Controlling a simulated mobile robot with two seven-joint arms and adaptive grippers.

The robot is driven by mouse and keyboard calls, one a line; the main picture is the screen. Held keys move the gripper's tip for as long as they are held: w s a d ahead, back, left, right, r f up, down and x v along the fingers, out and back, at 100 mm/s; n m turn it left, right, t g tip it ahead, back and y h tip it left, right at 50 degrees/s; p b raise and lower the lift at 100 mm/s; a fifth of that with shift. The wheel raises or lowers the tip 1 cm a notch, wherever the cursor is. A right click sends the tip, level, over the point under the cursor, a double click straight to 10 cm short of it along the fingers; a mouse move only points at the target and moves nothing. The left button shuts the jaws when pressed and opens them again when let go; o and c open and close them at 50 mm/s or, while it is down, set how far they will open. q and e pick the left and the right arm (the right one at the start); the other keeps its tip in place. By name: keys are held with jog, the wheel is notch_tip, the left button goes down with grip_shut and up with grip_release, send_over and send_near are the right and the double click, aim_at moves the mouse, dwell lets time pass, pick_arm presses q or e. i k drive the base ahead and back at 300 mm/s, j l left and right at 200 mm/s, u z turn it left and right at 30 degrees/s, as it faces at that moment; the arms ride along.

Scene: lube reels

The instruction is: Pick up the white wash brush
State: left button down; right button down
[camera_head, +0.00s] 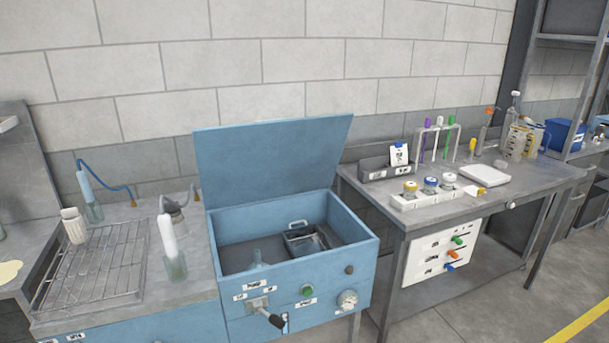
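A white rounded, elongated thing (167,237), which looks like the white wash brush, stands upright with its lower end at a clear glass-like holder (176,266) on the grey counter, left of the blue box. A similar pale blue one (84,184) stands in another clear holder (94,212) further back left. A white ribbed, cup-like object (73,225) stands at the wire rack's left edge. Neither of my grippers is in view.
A wire rack (95,268) covers much of the left counter. The blue box (232,291) has its lid (270,158) raised, with a dark tray (304,238) inside. The right table (408,218) holds jars, tubes and bottles.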

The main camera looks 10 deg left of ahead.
aim_at(166, 230)
jog(key=i+j+u, duration=0.15)
jog(key=i+u, duration=0.95)
